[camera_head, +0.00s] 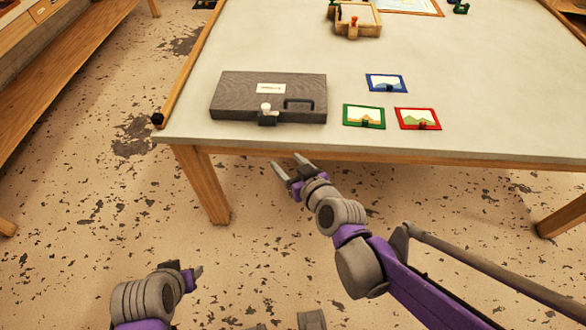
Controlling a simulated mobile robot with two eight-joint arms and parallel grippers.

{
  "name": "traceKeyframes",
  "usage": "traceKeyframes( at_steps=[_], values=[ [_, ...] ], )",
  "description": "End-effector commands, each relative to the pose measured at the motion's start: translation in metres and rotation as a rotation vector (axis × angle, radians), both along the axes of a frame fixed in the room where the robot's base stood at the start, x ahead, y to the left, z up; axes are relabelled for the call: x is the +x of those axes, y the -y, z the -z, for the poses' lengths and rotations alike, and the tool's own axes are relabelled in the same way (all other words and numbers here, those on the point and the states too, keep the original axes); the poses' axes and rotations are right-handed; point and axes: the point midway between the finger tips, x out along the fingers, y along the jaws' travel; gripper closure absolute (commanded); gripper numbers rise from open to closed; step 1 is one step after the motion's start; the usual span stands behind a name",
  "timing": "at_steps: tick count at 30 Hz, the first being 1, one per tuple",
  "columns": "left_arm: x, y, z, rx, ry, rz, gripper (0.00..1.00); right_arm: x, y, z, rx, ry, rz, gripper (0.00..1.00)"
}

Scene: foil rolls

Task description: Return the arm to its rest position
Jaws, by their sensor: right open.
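My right gripper (290,173) is open and empty. It shows just in front of the table's near edge, below the grey box in the picture, with its arm coming in from the lower right. My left gripper (197,271) shows at the lower left, low over the floor and away from the table. Only a small part of its fingers shows, so its opening is unclear.
The table (450,95) carries a grey box (240,92) and framed pictures in blue (386,83), green (363,116) and red (418,119) near its front edge. A wooden tray (356,20) stands farther back. A table leg (202,185) stands left of my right gripper. The floor (80,240) is open at left.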

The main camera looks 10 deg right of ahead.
Motion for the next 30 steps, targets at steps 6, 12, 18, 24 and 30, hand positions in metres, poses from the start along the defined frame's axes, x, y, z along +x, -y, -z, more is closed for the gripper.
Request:
traceKeyframes(
  at_steps=[6,12,18,24,30],
  values=[
    [0.0,0.0,-0.002,0.0,0.001,0.0,0.5,-0.004,0.001,0.0,-0.003,-0.023,-0.005,0.35],
    [0.0,0.0,-0.002,0.0,0.001,0.0,0.5,-0.004,0.001,0.0,-0.003,-0.023,-0.005,0.35],
    [0.0,0.0,-0.002,0.0,0.001,0.0,0.5,-0.004,0.001,0.001,-0.003,-0.023,-0.005,0.35],
    [0.001,0.0,-0.007,0.0,0.003,0.0,0.5,-0.015,0.003,-0.001,-0.01,-0.069,-0.01,0.35],
    [0.007,0.0,-0.031,0.0,0.013,0.0,0.5,-0.08,0.028,0.005,-0.057,-0.347,0.018,0.35]
  ],
)
